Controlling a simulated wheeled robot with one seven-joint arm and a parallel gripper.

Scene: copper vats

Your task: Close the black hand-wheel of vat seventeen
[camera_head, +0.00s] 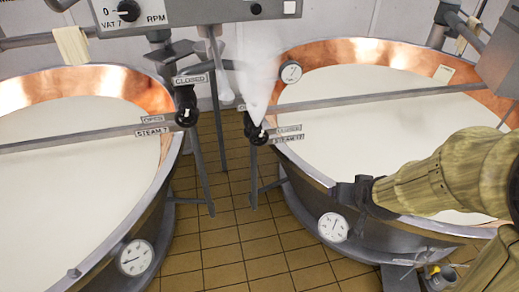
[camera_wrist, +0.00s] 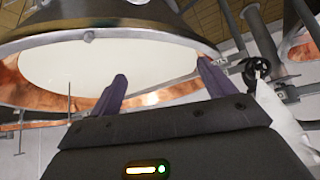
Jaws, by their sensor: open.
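The black hand-wheel of vat seventeen (camera_head: 257,131) sits on the near-left rim of the right copper vat (camera_head: 345,51), beside labels reading STEAM 17 and CLOSED. A white plume or cloth-like shape (camera_head: 262,82) partly covers it from above. A black hand-wheel (camera_wrist: 256,69), apparently the same one, shows at the right in the wrist view, with white material beside it. My gripper (camera_head: 340,192) is to the right of and nearer than the wheel, over the vat's front rim. Its two fingers (camera_wrist: 165,82) are apart and empty, not touching the wheel.
A similar black hand-wheel (camera_head: 186,117), labelled STEAM 7, stands close by on the left vat (camera_head: 82,84). A grey control box (camera_head: 225,10) hangs above. Round gauges (camera_head: 333,227) are on the vat sides.

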